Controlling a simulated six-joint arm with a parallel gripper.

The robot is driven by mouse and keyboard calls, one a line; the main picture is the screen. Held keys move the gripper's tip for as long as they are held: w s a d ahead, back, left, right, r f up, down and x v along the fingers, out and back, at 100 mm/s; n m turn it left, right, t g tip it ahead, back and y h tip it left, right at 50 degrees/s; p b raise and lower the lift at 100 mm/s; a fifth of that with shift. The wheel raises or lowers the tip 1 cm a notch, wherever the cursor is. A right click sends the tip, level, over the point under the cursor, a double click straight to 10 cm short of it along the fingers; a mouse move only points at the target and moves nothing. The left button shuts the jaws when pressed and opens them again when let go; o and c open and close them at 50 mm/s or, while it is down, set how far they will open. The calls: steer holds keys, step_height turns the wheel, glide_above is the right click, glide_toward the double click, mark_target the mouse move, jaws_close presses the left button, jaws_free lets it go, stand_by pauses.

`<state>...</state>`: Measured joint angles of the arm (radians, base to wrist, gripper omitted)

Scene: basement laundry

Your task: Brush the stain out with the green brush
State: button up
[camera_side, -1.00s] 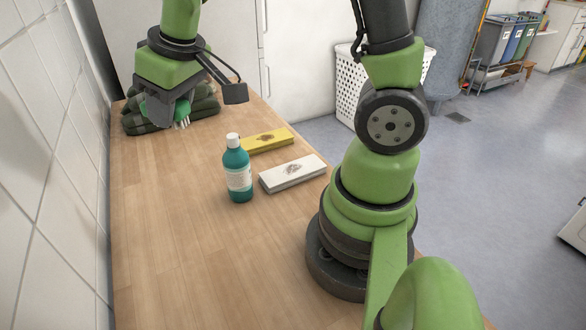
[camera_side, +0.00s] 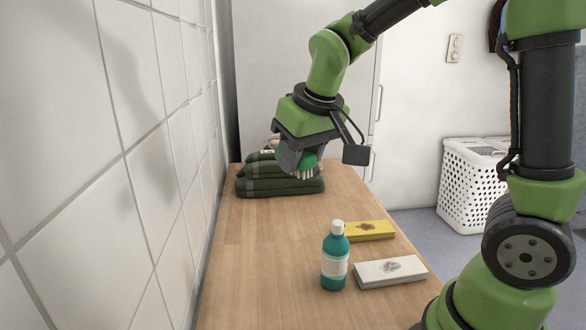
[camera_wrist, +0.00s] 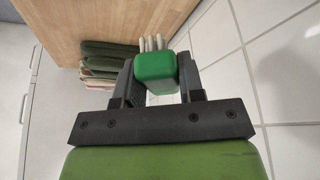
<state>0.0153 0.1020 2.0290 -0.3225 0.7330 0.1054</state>
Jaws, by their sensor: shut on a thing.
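My gripper (camera_side: 297,158) is shut on the green brush (camera_side: 309,161), whose white bristles point down in the side view. In the wrist view the brush (camera_wrist: 155,66) sits between my two fingers (camera_wrist: 160,82), bristles sticking out past its green block. The brush overlaps the dark green folded towels in the side view; I cannot tell the gap between them.
A teal bottle (camera_side: 335,265) with a white cap stands upright just left of the cloths. Folded towels (camera_side: 262,186) are stacked at the wooden table's (camera_side: 262,250) far end. A tiled wall (camera_side: 150,130) bounds the left. The table's left and middle are clear.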

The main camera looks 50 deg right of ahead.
steer(key=s+d+n+g+y, duration=0.2)
steer(key=s+d+n+g, duration=0.2)
steer(key=s+d+n, duration=0.8)
steer(key=s+d+n+g+y, duration=0.2)
steer(key=s+d+n+g, duration=0.25)
steer(key=n, duration=1.35)
steer(key=shift+m+t, duration=0.3)
steer(key=shift+t, duration=0.25)
steer(key=f, duration=2.2)
steer(key=shift+d+f, duration=0.3)
steer(key=shift+d, duration=0.1)
steer(key=shift+w+a+r, duration=0.25)
steer(key=shift+w+a, duration=0.25)
steer(key=shift+a, duration=0.05)
steer(key=shift+w+a+r, duration=0.2)
steer(key=shift+w+a, duration=0.3)
steer(key=shift+a, duration=0.05)
steer(key=shift+w+a, duration=1.25)
steer(key=shift+a, duration=0.1)
steer(key=s+d, duration=0.4)
steer(key=shift+s+d, duration=0.2)
steer(key=shift+d, duration=0.15)
steer(key=shift+d+r, duration=0.15)
step_height(320, 180, up, 6)
steer(key=shift+r, duration=0.15)
